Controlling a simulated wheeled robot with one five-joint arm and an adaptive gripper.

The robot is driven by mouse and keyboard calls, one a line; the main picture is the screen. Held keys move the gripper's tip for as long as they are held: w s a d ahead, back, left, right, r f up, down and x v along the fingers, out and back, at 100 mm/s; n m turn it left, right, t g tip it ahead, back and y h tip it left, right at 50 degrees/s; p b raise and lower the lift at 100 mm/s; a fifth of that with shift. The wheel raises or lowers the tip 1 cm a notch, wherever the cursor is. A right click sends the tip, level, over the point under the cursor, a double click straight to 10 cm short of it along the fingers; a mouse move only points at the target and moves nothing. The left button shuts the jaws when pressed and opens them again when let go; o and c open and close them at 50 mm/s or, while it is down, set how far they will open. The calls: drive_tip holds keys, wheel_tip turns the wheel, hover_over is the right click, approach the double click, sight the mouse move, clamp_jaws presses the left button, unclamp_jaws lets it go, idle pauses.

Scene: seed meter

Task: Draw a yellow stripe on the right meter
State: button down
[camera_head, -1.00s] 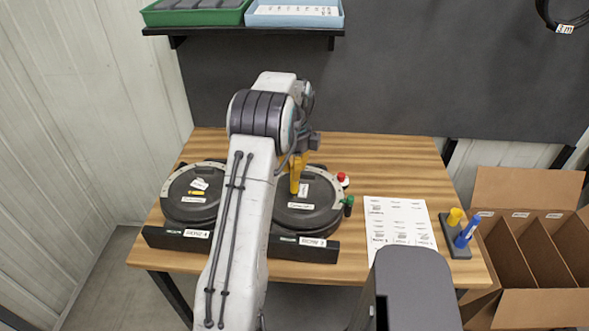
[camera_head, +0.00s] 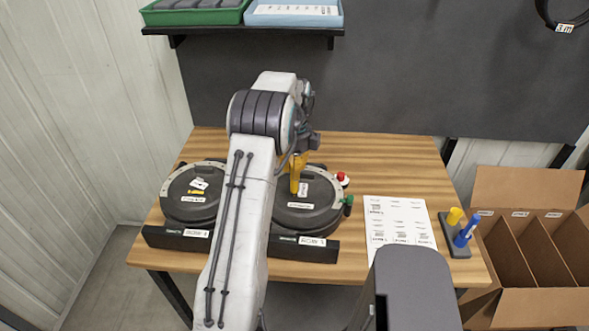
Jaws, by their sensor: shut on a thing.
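The right meter (camera_head: 318,218) is a round dark disc unit with a pale rim scale and a label, partly hidden behind my arm. The left meter (camera_head: 188,207) is a similar disc and carries a small yellow mark. My gripper (camera_head: 297,172) is over the right meter, shut on a yellow marker (camera_head: 295,180). The marker points down at the meter's upper left part. I cannot tell whether its tip touches the surface. No yellow stripe shows clearly on the right meter.
A red knob (camera_head: 343,178) and a green one (camera_head: 348,203) are at the right meter's right side. A printed sheet (camera_head: 399,225) lies to the right. A holder (camera_head: 455,247) with yellow and blue pieces stands beyond it. A cardboard box (camera_head: 540,295) is at far right.

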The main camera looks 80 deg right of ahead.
drive_tip(key=shift+f, duration=0.35)
drive_tip(key=shift+s+p, duration=0.35)
drive_tip(key=shift+s, duration=1.95)
idle(3.4)
drive_tip(key=shift+r, duration=0.1)
drive_tip(key=shift+r, duration=2.9)
